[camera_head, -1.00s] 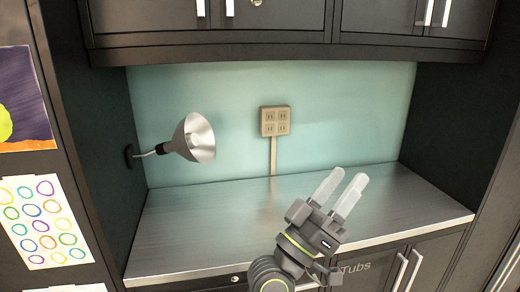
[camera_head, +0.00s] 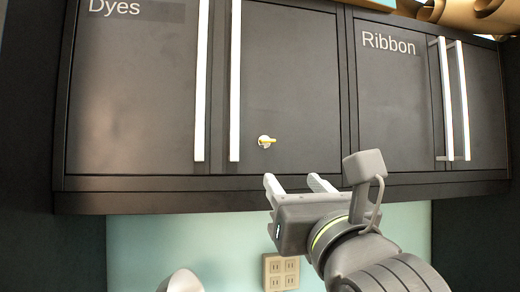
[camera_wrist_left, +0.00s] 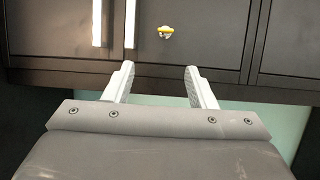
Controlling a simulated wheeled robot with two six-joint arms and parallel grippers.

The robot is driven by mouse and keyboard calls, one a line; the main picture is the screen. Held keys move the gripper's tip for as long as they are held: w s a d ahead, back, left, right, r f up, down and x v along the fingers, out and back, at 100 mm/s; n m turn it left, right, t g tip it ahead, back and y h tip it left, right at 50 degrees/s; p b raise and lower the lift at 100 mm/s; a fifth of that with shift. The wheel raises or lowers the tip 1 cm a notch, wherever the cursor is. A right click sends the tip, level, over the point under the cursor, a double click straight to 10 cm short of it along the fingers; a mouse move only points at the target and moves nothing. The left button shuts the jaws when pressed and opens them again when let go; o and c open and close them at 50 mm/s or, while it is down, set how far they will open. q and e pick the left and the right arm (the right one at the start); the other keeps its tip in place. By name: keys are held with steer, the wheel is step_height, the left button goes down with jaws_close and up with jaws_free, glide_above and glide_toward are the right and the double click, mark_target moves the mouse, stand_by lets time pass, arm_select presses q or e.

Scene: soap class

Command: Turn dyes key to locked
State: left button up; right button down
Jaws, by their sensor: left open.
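The dyes key (camera_head: 267,141) is a small yellow key in a white round lock on the right door of the cabinet labelled Dyes (camera_head: 140,100). Its bow lies roughly horizontal, pointing right. It also shows in the left wrist view (camera_wrist_left: 165,32), ahead of the fingers. My left gripper (camera_head: 294,183) is open and empty, just below the key and apart from it. In the left wrist view its two fingers (camera_wrist_left: 158,78) stand wide apart. My right gripper is in neither view.
Two long white handles (camera_head: 235,80) hang left of the key. The Ribbon cabinet (camera_head: 395,90) with its own handles is to the right. Below are the cabinet's bottom edge, a wall outlet (camera_head: 281,271) and the top of a lamp (camera_head: 182,281).

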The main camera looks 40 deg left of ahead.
arm_select(q)
steer(key=p, duration=0.6)
glide_toward(269, 142)
steer(key=a+r, duration=0.1)
steer(key=a, duration=0.1)
steer(key=shift+h, duration=0.3)
steer(key=p+x, duration=0.1)
steer(key=x, duration=0.3)
steer(key=p+x, duration=0.1)
steer(key=x, duration=0.1)
steer(key=shift+w+d+r+p, duration=0.2)
steer(key=shift+w+p, duration=0.1)
steer(key=shift+w, duration=0.15)
steer(key=shift+w+a+r+t, duration=0.15)
steer(key=shift+w+a+t, duration=0.15)
steer(key=shift+w+a, duration=0.2)
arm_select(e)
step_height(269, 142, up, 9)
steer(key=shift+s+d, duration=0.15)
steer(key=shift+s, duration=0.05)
arm_select(q)
jaws_close()
